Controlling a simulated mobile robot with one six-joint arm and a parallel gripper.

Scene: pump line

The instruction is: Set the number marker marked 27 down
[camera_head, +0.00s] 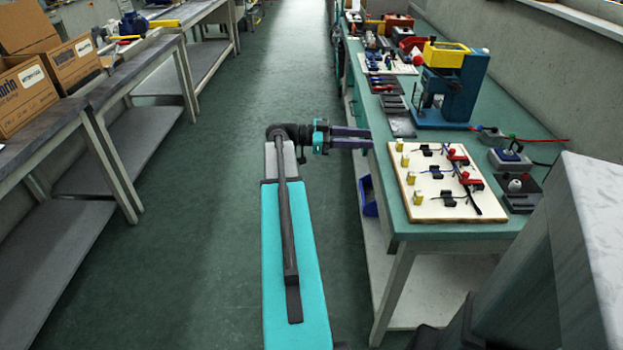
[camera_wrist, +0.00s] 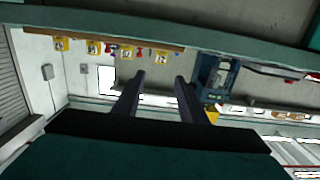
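My gripper (camera_head: 371,138) reaches right to the left edge of the green workbench in the head view. Its two dark fingers are apart, and in the wrist view (camera_wrist: 159,76) I see no marker between them. Several small yellow number markers (camera_head: 410,178) stand along the left side of a pale board on the bench. Yellow markers (camera_wrist: 92,46) also show in a row in the wrist view, beyond the fingertips. Their numbers are too small to read for certain, so I cannot tell which is marked 27.
The pale board (camera_head: 433,207) also carries black clips and red parts. A blue press (camera_head: 455,90) with a yellow top stands behind it. A blue bin (camera_head: 367,196) is below the bench edge. Another bench with cardboard boxes (camera_head: 22,95) is at left. The aisle floor is clear.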

